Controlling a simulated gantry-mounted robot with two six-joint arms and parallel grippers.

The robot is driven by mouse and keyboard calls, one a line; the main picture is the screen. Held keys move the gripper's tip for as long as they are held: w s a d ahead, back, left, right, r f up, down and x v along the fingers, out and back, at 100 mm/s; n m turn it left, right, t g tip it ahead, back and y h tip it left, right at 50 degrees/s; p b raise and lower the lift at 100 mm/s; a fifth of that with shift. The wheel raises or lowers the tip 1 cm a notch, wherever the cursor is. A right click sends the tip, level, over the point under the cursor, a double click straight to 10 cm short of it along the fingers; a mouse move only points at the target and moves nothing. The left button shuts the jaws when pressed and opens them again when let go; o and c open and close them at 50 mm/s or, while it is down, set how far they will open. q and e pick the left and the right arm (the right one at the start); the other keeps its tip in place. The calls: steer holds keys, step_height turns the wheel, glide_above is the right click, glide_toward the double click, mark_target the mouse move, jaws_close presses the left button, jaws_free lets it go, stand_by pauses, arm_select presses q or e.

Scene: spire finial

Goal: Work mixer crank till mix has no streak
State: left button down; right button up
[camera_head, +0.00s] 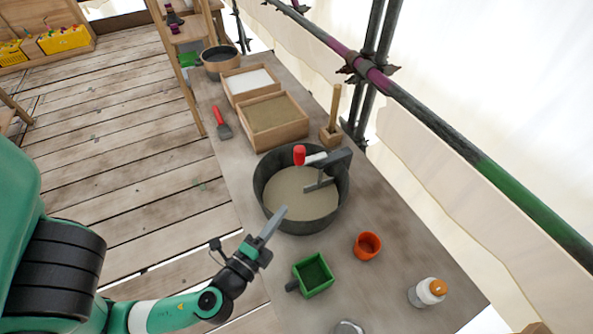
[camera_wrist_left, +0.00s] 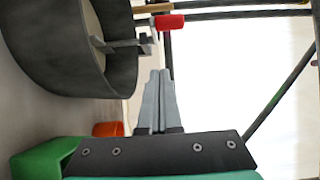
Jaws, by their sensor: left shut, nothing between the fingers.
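The mixer tub (camera_head: 262,186) is a dark round tub on the bench, holding a grey-beige mix (camera_head: 298,198) that looks even in colour from here. A paddle sits in the mix under a grey bracket at the tub's right rim. The crank's red knob (camera_head: 299,154) stands above the tub's far side; it also shows in the left wrist view (camera_wrist_left: 170,22). My left gripper (camera_head: 284,210) is shut and empty, near the tub's front left rim and apart from the knob. In the left wrist view its closed fingers (camera_wrist_left: 160,75) point toward the knob. My right gripper is not in view.
A green square scoop (camera_head: 313,276), an orange cup (camera_head: 367,246) and a white bottle with an orange cap (camera_head: 428,292) stand in front of the tub. Two wooden boxes (camera_head: 275,143) and a red-handled tool (camera_head: 221,122) lie beyond it. Scaffold poles run along the right side.

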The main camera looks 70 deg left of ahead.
arm_select(q)
steer(key=s+a+p+x, duration=0.2)
steer(key=p+x, duration=0.1)
steer(key=x, duration=0.9)
steer(key=shift+w+a, duration=0.3)
steer(key=shift+a, duration=0.1)
